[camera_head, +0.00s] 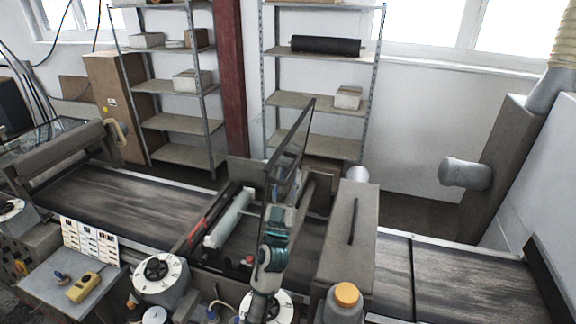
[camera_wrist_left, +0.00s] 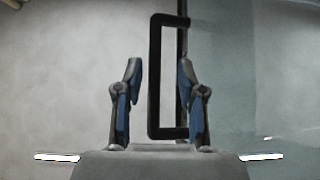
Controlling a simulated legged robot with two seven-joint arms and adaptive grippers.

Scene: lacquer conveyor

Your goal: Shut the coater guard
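The coater guard (camera_head: 289,150) is a see-through panel in a dark frame. It stands steeply raised over the coater, beside the pale roller (camera_head: 229,218). My left gripper (camera_head: 281,214) is at the lower part of the guard in the head view. In the left wrist view, my left gripper (camera_wrist_left: 160,66) is open, with a finger on each side of the black loop handle (camera_wrist_left: 155,85). The right finger overlaps the handle's right side; I cannot tell whether it touches. The left finger stands apart from the handle. My right gripper is not in view.
The conveyor belt (camera_head: 120,205) runs left and right of the coater. A grey box housing (camera_head: 338,245) stands right of the guard. A jar with an orange lid (camera_head: 346,295) and dial units (camera_head: 160,269) are in front. Shelves (camera_head: 315,102) stand behind.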

